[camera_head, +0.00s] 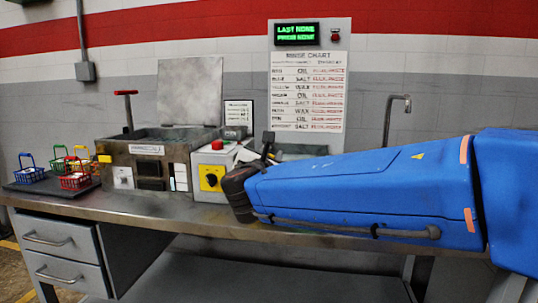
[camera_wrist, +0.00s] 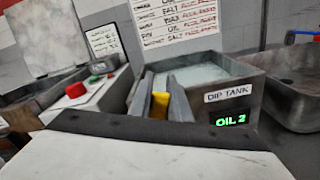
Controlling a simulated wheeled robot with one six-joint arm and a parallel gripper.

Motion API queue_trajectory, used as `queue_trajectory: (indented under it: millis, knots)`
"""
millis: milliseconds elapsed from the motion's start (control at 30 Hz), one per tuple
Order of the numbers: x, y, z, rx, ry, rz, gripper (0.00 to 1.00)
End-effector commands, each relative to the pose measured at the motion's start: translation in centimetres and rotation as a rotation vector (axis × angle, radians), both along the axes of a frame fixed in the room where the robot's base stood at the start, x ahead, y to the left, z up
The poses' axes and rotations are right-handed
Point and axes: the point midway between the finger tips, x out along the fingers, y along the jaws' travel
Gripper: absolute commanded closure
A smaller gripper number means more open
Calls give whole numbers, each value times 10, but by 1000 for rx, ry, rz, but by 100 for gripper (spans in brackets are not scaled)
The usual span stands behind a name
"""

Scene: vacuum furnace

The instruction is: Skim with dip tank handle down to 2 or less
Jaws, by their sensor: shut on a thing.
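The dip tank (camera_wrist: 185,122) is a grey metal box of pale liquid in the middle of the wrist view. Its label reads DIP TANK, and its green display (camera_wrist: 230,118) reads OIL 2. My gripper (camera_wrist: 161,88) is at the tank's left front side, with its two grey fingers shut on a yellow piece, which appears to be the dip tank handle (camera_wrist: 158,105). Most of the handle is hidden between the fingers. In the head view my blue arm reaches in from the right and hides most of the tank.
Further left are an open-lidded tank (camera_head: 120,150) and several coloured baskets (camera_head: 75,180) on a dark tray. A sink (camera_wrist: 290,95) and tap (camera_head: 388,115) are to the right.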

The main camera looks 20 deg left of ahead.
Motion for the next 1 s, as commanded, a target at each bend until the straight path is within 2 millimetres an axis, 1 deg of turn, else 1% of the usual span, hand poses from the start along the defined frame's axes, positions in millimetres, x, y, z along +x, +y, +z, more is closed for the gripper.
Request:
queue_trajectory:
  millis: [333,367,400,433,767,867,1000]
  knots:
    - [0,-1,0,11,3,0,100]
    - [0,-1,0,10,3,0,76]
    - [0,-1,0,10,2,0,66]
    - [0,-1,0,10,2,0,64]
    - [-2,-1,0,10,3,1,64]
    - [-10,-3,0,10,2,2,64]
    - [-31,-7,0,11,3,4,64]
